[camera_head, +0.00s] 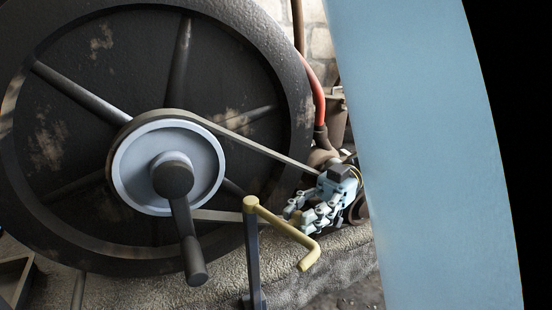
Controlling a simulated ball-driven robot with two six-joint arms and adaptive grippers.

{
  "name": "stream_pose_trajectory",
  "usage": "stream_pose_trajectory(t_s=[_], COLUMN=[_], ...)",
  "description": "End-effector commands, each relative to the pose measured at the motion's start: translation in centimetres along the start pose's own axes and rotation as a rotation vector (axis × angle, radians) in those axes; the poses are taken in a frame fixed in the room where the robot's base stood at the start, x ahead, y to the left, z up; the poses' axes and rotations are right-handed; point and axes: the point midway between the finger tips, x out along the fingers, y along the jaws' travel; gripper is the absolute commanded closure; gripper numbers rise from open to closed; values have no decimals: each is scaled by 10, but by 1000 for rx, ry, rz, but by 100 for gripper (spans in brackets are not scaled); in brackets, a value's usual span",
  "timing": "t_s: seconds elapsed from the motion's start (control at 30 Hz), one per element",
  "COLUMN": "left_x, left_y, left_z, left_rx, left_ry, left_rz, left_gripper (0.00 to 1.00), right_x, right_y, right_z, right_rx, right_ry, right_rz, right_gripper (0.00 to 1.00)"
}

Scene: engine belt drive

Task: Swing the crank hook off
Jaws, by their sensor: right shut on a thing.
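The crank hook (283,226) is a yellow bar on top of a dark upright post (253,254). It slants down to the right and ends in a bent tip. My right gripper (302,213) is at the middle of the bar, coming from the right, and is shut on the hook. Its fingers partly overlap the bar, so the exact contact is hard to see. The dark crank (183,222) hangs down from the centre of the pale pulley (133,178), its handle to the left of the post and apart from the hook. My left gripper is not in view.
A large dark spoked flywheel (75,110) stands behind the pulley. A belt (245,144) runs from the pulley to the right, behind my right gripper. A red hose (318,98) is behind it. A stone ledge (345,255) lies below; a dark box (14,278) is at lower left.

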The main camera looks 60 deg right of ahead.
Motion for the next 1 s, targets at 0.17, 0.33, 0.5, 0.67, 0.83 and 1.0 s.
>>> stream_pose_trajectory(t_s=[0.17,0.33,0.5,0.67,0.83,1.0], left_x=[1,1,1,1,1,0], left_y=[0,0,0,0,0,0], left_z=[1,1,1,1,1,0], left_rx=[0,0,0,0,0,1], left_ry=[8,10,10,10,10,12], left_rz=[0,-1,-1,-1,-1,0], left_gripper=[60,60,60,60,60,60], right_x=[-2,-3,-2,-2,-2,-1], right_y=[-3,-3,-3,-3,-3,-1], right_z=[1,1,1,1,1,0], right_rx=[1,1,0,0,0,-1], right_ry=[-4,-4,-5,-4,-3,-2], right_rz=[-12,-14,-13,-13,-12,-7], right_gripper=[100,100,100,58,53,53])
